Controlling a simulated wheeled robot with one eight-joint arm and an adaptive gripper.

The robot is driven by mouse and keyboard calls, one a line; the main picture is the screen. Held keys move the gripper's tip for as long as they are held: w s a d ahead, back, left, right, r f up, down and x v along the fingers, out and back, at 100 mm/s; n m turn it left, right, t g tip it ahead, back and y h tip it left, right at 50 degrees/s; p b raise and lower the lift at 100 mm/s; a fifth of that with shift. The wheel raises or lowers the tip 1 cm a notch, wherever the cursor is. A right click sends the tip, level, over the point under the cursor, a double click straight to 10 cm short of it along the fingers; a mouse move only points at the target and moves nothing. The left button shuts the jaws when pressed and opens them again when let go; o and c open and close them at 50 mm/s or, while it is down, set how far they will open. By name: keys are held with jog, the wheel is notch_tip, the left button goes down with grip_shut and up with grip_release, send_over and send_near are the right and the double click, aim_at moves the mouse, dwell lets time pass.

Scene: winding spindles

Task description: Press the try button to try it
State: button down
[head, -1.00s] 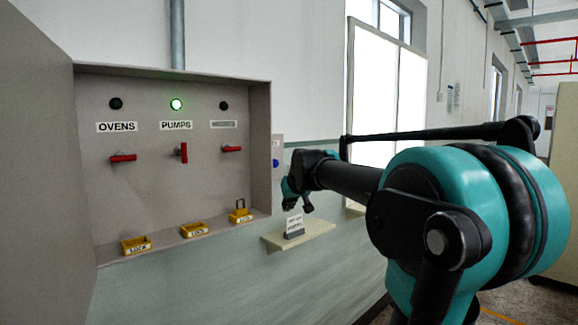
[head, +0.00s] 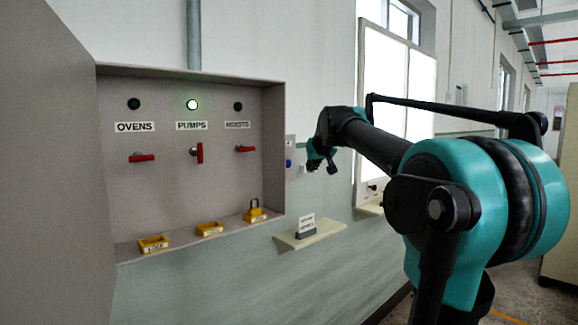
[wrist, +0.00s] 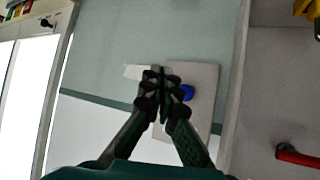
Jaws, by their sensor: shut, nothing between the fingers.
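The blue button (head: 289,163) sits on a pale plate (head: 291,148) on the wall, just right of the open cabinet. In the wrist view the blue button (wrist: 187,92) shows beside the fingers, partly covered by them, on the grey plate (wrist: 206,82). I cannot read any label on it. My gripper (head: 312,166) is shut and empty, a little to the right of the button in the head view. In the wrist view my gripper (wrist: 161,72) has its fingertips together in front of the plate's left part. Whether they touch anything cannot be told.
The open grey cabinet (head: 190,85) holds red handles, lamps with the pumps one lit green, and yellow lock boxes with a padlock (head: 255,209). Its side wall stands close to the plate. A small shelf (head: 325,234) with a sign (head: 306,226) juts out below.

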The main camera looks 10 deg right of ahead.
aim_at(289, 166)
jog(key=w+a, duration=0.5)
jog(key=w, duration=0.1)
jog(key=shift+w, duration=0.4)
jog(key=shift+w+a+r, duration=0.1)
jog(key=shift+w+a, duration=0.55)
jog(key=shift+w, duration=0.25)
dwell(2.8)
jog(key=shift+s+d+f, duration=0.1)
jog(key=shift+s+f, duration=0.25)
jog(key=shift+s, duration=0.35)
jog(key=shift+s+d, duration=0.1)
jog(key=shift+s, duration=0.05)
jog(key=s+d, duration=0.1)
jog(key=s, duration=0.1)
jog(key=s+d, duration=0.1)
jog(key=s, duration=0.1)
jog(key=shift+d+r, duration=0.15)
jog(key=shift+d, duration=0.2)
